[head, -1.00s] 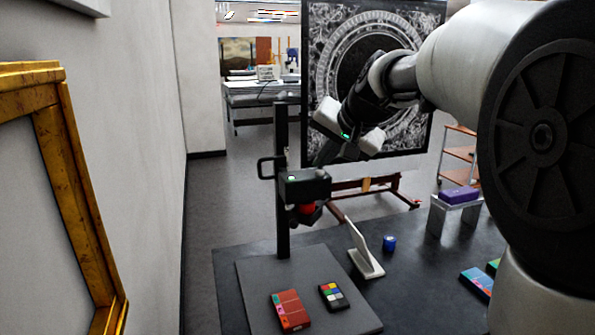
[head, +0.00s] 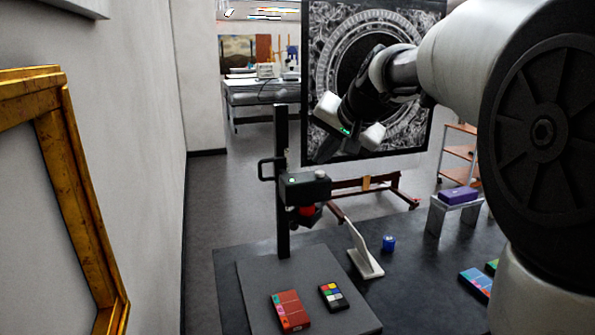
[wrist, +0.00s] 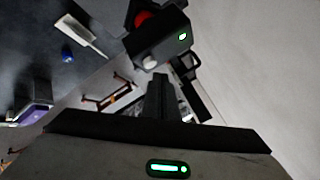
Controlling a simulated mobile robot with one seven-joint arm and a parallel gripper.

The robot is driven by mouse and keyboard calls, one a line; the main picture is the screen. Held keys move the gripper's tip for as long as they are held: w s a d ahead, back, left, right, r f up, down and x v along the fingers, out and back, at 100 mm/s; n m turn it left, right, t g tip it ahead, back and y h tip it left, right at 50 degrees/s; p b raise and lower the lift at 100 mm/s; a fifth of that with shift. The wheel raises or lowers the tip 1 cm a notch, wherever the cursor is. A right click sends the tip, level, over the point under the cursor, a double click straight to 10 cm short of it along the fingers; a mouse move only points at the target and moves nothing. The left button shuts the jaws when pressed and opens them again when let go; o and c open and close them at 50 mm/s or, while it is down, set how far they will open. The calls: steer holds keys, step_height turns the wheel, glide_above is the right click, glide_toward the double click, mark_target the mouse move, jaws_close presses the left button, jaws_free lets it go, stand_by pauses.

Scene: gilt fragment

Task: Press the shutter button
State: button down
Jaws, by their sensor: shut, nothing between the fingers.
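The camera (head: 304,190) is a dark box on the black upright of a copy stand, with a red part under it. The shutter button (head: 320,174) is a small pale round knob on top near its right end; it also shows in the wrist view (wrist: 150,62). A small pale-green light (head: 291,180) glows on the camera top. My gripper (head: 322,158) is shut and empty, a little above the button and apart from it. In the wrist view the fingertips (wrist: 160,76) are just below the button in the picture.
The stand's grey base (head: 260,290) holds a red box (head: 289,311) and a colour chart (head: 333,297). A gilt frame (head: 75,180) is at left.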

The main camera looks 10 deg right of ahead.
step_height(320, 180, up, 5)
steer(key=p, duration=0.4)
